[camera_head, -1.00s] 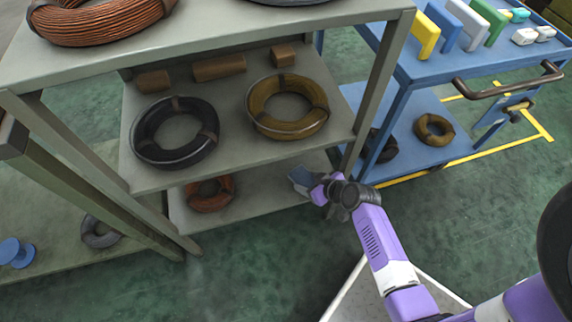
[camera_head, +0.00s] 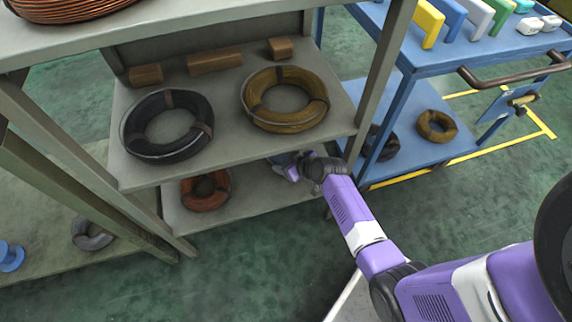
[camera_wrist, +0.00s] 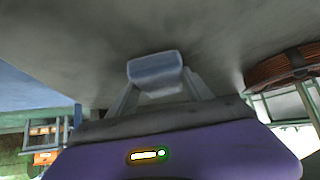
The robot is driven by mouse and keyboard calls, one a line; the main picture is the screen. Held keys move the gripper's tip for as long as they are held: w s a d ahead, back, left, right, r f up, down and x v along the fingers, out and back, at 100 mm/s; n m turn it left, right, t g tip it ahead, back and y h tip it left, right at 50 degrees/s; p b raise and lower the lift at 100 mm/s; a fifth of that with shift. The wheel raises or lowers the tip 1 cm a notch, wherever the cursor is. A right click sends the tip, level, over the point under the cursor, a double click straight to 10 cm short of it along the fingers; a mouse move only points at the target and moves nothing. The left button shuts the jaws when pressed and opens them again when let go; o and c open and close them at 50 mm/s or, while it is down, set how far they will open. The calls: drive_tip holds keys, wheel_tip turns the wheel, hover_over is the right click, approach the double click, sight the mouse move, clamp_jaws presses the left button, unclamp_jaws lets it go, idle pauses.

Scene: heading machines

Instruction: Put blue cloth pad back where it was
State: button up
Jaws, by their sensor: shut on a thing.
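The blue cloth pad (camera_wrist: 155,73) is a small grey-blue block held between the two fingers of my gripper (camera_wrist: 160,88) in the wrist view. A grey surface fills the space beyond it; I cannot tell whether the pad touches it. In the head view my gripper (camera_head: 288,166) reaches in over the right part of the grey rack's bottom shelf (camera_head: 250,194), below the middle shelf. The middle shelf's front edge hides most of the pad there.
A copper-red coil (camera_head: 206,191) lies left of my gripper on the bottom shelf. The middle shelf (camera_head: 225,161) above holds a black coil (camera_head: 168,124) and a brown coil (camera_head: 286,99). A rack post (camera_head: 375,85) and a blue cart (camera_head: 440,148) stand to the right.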

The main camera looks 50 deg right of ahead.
drive_tip(key=shift+f, duration=0.15)
drive_tip(key=o, duration=1.5)
